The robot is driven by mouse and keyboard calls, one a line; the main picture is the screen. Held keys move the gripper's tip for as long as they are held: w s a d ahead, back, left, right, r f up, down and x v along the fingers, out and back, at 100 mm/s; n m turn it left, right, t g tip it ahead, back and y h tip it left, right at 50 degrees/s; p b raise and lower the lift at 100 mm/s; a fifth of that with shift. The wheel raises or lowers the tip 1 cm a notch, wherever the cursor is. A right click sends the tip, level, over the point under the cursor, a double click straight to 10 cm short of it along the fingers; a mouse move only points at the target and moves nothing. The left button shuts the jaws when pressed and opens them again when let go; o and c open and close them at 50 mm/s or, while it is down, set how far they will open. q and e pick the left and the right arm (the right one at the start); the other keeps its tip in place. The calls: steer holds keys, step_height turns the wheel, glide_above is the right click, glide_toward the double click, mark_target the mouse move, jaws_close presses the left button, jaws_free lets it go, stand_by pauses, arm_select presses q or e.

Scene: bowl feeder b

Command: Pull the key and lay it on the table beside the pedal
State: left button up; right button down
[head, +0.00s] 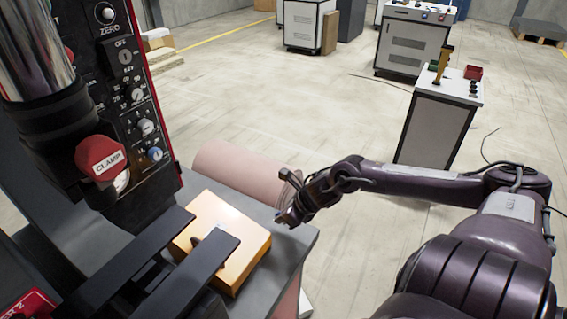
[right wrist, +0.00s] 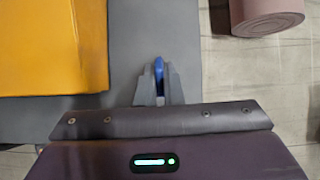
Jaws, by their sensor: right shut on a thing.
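My right gripper (head: 285,217) is at the right edge of the grey table (head: 284,252) in the head view. In the right wrist view the gripper (right wrist: 159,92) is shut on a small blue piece, apparently the key (right wrist: 158,66), above the grey tabletop. Only its blue end shows clearly. An orange block (head: 234,226) lies on the table to the left of the gripper, apart from it; I cannot tell whether it is the pedal. It also shows in the right wrist view (right wrist: 52,45). My left gripper is not in view.
A dark control panel (head: 112,85) with knobs and a red CLAMP button (head: 100,157) stands at the left. Two black bars (head: 205,272) reach over the orange block. A pink roll (head: 235,170) lies behind the table. Grey tabletop is bare beside the block.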

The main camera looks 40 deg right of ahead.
steer(key=shift+f+b, duration=1.05)
steer(key=shift+f, duration=0.05)
steer(key=c, duration=1.5)
jaws_free()
steer(key=shift+r, duration=0.1)
steer(key=shift+p+v, duration=3.85)
steer(key=shift+p, duration=2.4)
steer(key=shift+s, duration=0.1)
